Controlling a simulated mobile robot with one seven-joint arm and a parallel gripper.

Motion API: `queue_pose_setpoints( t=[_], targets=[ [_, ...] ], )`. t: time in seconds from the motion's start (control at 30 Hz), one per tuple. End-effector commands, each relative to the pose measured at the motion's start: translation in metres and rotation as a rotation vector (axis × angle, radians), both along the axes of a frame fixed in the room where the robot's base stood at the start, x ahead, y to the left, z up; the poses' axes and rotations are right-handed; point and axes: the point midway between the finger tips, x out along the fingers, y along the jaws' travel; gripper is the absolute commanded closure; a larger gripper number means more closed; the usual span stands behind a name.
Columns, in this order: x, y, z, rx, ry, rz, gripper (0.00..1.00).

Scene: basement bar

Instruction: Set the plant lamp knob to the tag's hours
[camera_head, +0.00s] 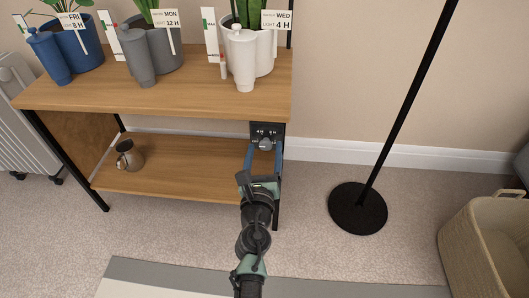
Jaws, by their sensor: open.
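The lamp knob (265,144) is a small grey knob on a dark dial panel (268,129) with white marks, at the right front end of the shelf unit. The marks are too small to read surely, and so is the knob's setting. My gripper (264,151) is open just in front of the panel, its blue fingers on either side of the knob; I cannot tell whether they touch it. Three tags stand at the pots: FRI, light 8 H (72,21) at the blue pot; MON, light 12 H (166,19) at the grey pot; WED, light 4 H (277,20) at the white pot.
The wooden shelf unit (160,92) holds the pots on top and a metal jug (129,155) below. A black lamp stand (357,209) and a woven basket (490,245) stand to the right. A radiator (22,120) is at left. Carpet is clear around my arm.

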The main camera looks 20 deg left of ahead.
Motion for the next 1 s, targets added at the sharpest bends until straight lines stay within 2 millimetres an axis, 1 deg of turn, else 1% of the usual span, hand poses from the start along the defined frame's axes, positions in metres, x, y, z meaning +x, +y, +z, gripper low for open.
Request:
queue_pose_setpoints(
  t=[0.1,0.33,0.37,0.4,0.47,0.5,0.57,0.6,0.73,0.77,1.0],
  targets=[
    [0.0037,0.0014,-0.0005,0.001,0.001,0.001,0.29],
    [0.0040,0.0014,0.0001,0.001,0.001,0.000,0.29],
    [0.0040,0.0014,0.0001,0.001,0.001,0.000,0.30],
    [0.0040,0.0013,0.0001,0.001,0.001,0.000,0.38],
    [0.0039,0.0012,0.0001,0.001,0.001,0.000,0.48],
    [0.0039,0.0012,0.0001,0.001,0.001,0.000,0.55],
    [0.0039,0.0012,0.0001,0.001,0.001,0.000,0.66],
    [0.0038,0.0012,0.0001,0.001,0.001,0.000,0.73],
    [0.0038,0.0012,0.0001,0.001,0.000,0.000,0.97],
    [0.0038,0.0012,0.0001,0.001,0.000,0.000,1.00],
    [0.0037,0.0011,0.0000,0.010,0.003,0.000,1.00]
  ],
)
